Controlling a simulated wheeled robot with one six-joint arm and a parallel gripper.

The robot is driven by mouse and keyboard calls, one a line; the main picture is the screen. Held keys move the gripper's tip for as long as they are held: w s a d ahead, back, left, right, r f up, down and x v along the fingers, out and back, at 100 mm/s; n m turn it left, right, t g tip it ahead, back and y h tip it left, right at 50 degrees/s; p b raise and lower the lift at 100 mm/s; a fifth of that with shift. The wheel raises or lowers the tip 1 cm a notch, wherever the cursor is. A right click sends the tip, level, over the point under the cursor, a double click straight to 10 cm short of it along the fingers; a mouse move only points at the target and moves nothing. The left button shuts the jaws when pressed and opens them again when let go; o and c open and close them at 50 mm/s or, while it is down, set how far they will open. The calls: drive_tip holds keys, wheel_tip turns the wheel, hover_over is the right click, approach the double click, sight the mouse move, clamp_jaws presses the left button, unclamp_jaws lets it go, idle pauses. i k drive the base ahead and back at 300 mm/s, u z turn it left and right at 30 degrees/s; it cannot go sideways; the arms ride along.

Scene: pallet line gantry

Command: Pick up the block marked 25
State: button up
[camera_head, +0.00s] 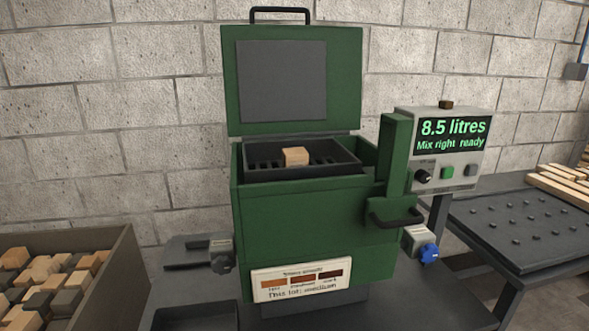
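One light wooden block (296,156) sits on the dark slotted tray (335,172) inside the open green machine. I cannot make out a number on it. More blocks (40,272), light, brown and dark grey, lie heaped in a large bin (112,278) at the lower left. Their markings cannot be read either, so I cannot tell which block is marked 25. My gripper is not in view.
The green machine (300,225) stands at the centre with its lid (345,80) raised. A control box (443,173) reads "8.5 litres, Mix right ready". An empty dark tray (190,316) lies front left. A studded table (530,230) with wooden slats (562,187) stands right.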

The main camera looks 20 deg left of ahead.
sight(292, 156)
drive_tip(key=k, duration=1.1)
drive_tip(key=u, duration=0.65)
drive_tip(key=i, duration=0.6)
drive_tip(key=u, duration=0.8)
drive_tip(key=i, duration=0.7)
drive_tip(key=z, duration=0.7)
drive_tip(key=i, duration=1)
drive_tip(key=z, duration=0.2)
